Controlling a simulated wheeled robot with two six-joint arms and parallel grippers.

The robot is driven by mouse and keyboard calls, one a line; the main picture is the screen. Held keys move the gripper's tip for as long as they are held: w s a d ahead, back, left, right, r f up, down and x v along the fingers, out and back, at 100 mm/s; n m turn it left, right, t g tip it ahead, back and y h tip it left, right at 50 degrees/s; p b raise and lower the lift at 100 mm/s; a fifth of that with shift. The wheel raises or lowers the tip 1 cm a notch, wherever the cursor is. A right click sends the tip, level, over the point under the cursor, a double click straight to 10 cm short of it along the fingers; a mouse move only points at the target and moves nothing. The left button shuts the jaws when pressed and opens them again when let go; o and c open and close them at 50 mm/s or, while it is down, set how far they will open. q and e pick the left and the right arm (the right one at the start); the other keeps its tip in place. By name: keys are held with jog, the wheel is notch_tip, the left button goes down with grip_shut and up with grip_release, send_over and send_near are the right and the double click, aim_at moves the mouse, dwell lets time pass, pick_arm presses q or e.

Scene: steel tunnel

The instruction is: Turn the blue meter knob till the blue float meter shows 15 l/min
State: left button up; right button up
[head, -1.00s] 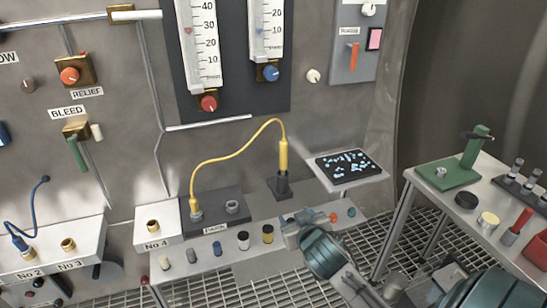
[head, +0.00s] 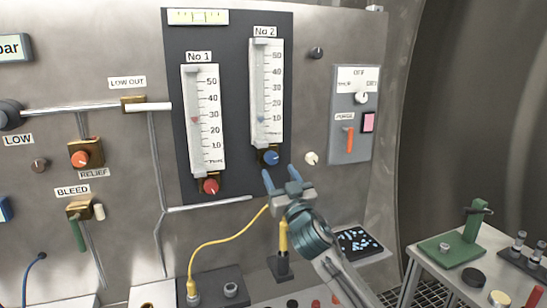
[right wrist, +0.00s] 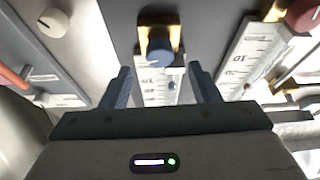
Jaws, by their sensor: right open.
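The blue meter knob (head: 270,157) sits on a brass fitting below the No 2 float meter (head: 266,90). The small blue float (head: 261,119) sits low in that tube, near the 10 mark. My right gripper (head: 280,174) is open, with blue-grey fingers pointing up just below the knob. In the right wrist view the blue knob (right wrist: 158,52) lies ahead, between the lines of the two open fingers (right wrist: 162,82) and apart from them. My left gripper is not in view.
The No 1 meter (head: 203,120) with its red knob (head: 210,186) is close on the left. A cream knob (head: 311,158) and the purge panel (head: 355,115) are to the right. A yellow hose (head: 225,241) arches below, left of my right arm.

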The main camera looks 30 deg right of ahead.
aim_at(272, 161)
jog(key=p+x, duration=0.1)
jog(key=x, duration=0.4)
jog(key=shift+w+d+p, duration=0.1)
jog(key=shift+w+p, duration=0.1)
jog(key=shift+p, duration=0.2)
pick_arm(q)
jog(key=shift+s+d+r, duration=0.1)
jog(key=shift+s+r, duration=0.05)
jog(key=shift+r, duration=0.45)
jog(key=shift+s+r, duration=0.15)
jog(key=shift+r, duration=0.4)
pick_arm(e)
jog(key=c, duration=1)
jog(key=m+b, duration=0.1)
jog(key=b, duration=0.1)
jog(key=m+h+b, duration=0.1)
jog(key=b, duration=0.1)
jog(key=shift+f, duration=0.3)
jog(key=shift+r+m+g+h+b, duration=0.25)
jog(key=shift+m+g+h+b, duration=0.15)
jog(key=shift+m+h+b, duration=0.45)
jog(key=shift+m, duration=0.35)
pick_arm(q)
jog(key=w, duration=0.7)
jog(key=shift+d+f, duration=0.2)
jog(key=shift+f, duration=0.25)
